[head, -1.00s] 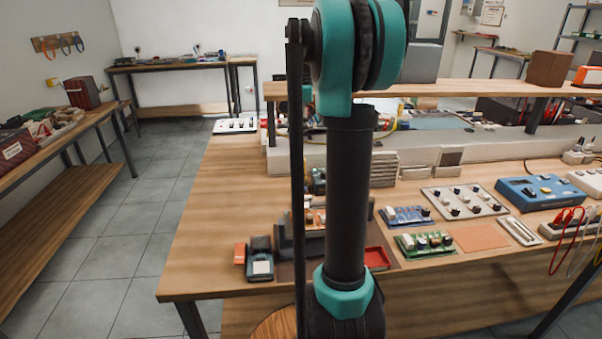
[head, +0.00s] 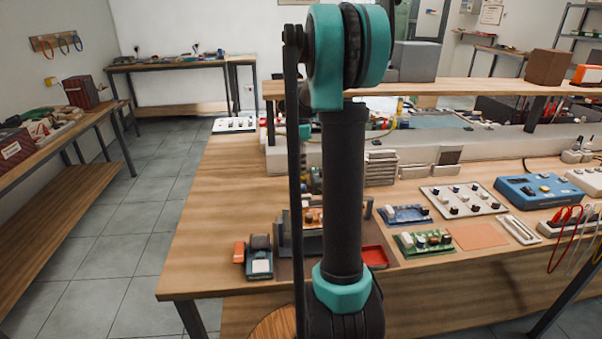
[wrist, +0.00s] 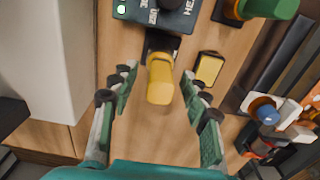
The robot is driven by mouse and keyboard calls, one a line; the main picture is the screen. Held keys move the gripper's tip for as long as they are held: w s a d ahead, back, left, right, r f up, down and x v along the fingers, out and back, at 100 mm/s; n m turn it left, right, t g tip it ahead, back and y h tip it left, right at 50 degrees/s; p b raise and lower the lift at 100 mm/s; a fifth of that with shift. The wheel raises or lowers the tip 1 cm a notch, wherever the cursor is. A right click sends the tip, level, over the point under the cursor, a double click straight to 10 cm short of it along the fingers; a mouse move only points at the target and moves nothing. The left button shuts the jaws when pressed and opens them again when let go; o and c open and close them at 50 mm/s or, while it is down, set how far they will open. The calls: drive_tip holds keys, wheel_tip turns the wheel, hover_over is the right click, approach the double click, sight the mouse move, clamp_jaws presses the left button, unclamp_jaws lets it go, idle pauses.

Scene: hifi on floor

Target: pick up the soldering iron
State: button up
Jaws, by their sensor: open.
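In the wrist view, a yellow, rounded handle (wrist: 160,82), which looks like the soldering iron, stands out from a dark holder (wrist: 161,42) below a dark station with white lettering (wrist: 157,10). My gripper (wrist: 159,76) is open, with one finger on the left and one on the right of the handle. Gaps show between the handle and both fingers, so it is not gripped. The iron's tip is hidden. In the head view my arm covers the middle of the bench, and I cannot make out the gripper or iron there.
A yellow pad in a dark tray (wrist: 208,69) lies close to the right finger. A green-topped object (wrist: 268,8) stands at the upper right. A pale block (wrist: 45,60) rises at the left. In the head view, circuit boards (head: 424,241) lie on the wooden workbench (head: 215,225).

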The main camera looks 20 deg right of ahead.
drive_tip(key=shift+f, duration=0.1)
drive_tip(key=shift+c, duration=0.4)
clamp_jaws()
wheel_tip(320, 180, up, 20)
idle(0.5)
